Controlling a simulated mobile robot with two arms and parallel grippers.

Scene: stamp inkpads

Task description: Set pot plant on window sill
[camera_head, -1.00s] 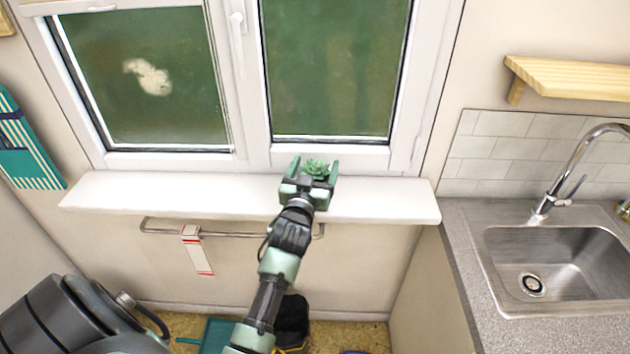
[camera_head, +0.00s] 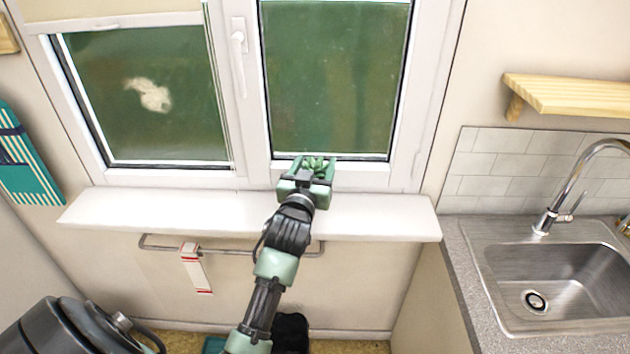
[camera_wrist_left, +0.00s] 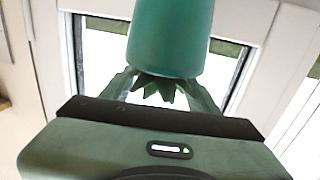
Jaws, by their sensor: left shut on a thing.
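The pot plant is a small green succulent (camera_head: 316,163) in a teal pot. My left gripper (camera_head: 314,170) is shut on it at the back of the white window sill (camera_head: 150,209), in front of the right window pane. In the left wrist view the teal pot (camera_wrist_left: 170,42) fills the top middle, and the pointed leaves (camera_wrist_left: 157,88) show between my fingers. In the head view my gripper hides the pot, so I cannot tell whether its base touches the sill. My right gripper is not in view.
The sill is bare to both sides of my gripper. The window handle (camera_head: 238,55) sticks out above it. A rail (camera_head: 160,247) with a red-and-white cloth (camera_head: 196,270) runs below the sill. A sink (camera_head: 560,275) with a tap stands at the right.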

